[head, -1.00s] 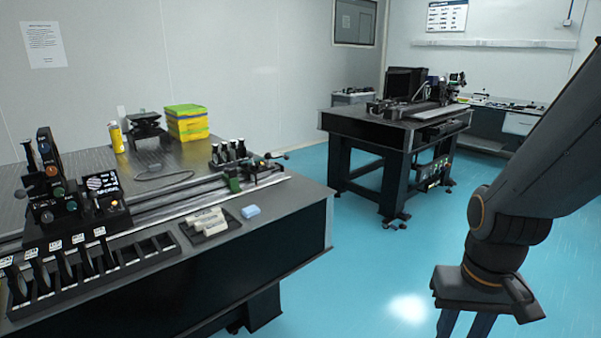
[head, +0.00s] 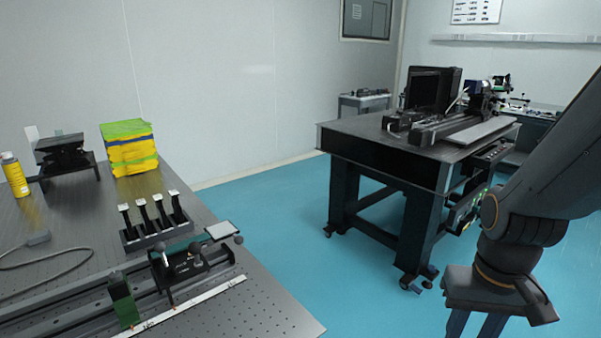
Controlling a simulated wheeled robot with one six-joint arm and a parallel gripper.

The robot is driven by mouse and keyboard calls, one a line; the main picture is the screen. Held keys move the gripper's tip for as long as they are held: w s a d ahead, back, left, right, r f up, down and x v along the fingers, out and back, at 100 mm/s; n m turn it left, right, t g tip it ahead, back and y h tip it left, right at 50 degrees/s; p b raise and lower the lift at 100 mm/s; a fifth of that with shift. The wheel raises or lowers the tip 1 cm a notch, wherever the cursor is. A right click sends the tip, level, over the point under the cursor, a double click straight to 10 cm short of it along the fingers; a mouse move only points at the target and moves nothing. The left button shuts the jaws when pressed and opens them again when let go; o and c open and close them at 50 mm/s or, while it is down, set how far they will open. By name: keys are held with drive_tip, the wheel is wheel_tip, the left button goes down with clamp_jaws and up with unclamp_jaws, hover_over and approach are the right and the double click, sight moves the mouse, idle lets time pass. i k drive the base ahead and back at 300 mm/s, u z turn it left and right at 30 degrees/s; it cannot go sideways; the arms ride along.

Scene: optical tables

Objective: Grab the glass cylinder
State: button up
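I cannot make out a glass cylinder in the head view. My gripper (head: 475,327) hangs at the lower right, over the blue floor and clear of both tables. Its two fingers point down with a gap between them, and nothing shows in the gap. The fingertips are cut off by the bottom edge of the picture.
The near optical table (head: 283,318) at left bears a yellow bottle (head: 15,175), a yellow-green stack (head: 130,148), a black holder (head: 155,224) with several upright pieces and a rail. Another table (head: 385,152) with instruments stands beyond open floor (head: 275,225).

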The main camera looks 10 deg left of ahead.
sight(59, 133)
drive_tip(key=i, duration=2.7)
drive_tip(key=u, duration=1.55)
drive_tip(key=i, duration=1.2)
drive_tip(key=u, duration=1.15)
drive_tip(key=k, duration=0.55)
drive_tip(key=z, duration=1.05)
drive_tip(key=i, duration=0.7)
drive_tip(key=z, duration=0.15)
